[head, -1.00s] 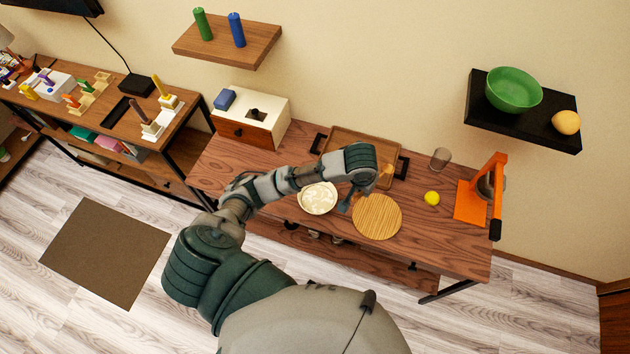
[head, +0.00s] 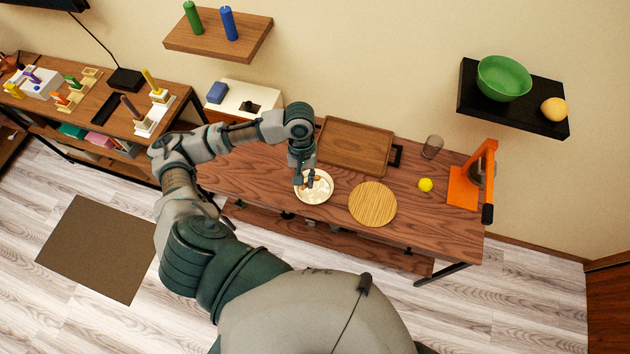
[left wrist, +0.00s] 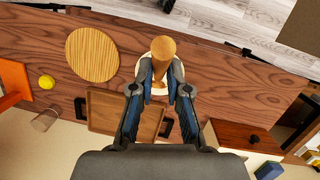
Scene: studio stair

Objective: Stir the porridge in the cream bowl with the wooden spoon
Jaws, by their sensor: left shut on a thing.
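The cream bowl (head: 322,193) stands on the wooden table with pale porridge (head: 318,186) in it. My left gripper (head: 306,182) is directly above the bowl, pointing down. In the left wrist view my left gripper (left wrist: 160,84) is shut on the wooden spoon (left wrist: 163,48), whose rounded brown end shows between and beyond the fingertips. The bowl (left wrist: 143,68) is mostly hidden behind the spoon and fingers there. I cannot tell how deep the spoon's lower end sits in the porridge. My right gripper is not in view.
A round striped board (head: 372,204) lies right of the bowl. A wooden tray (head: 357,147) lies behind it. A glass (head: 432,147), a yellow ball (head: 425,185) and an orange stand (head: 464,189) are farther right. A white-topped box (head: 245,99) stands at the back left.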

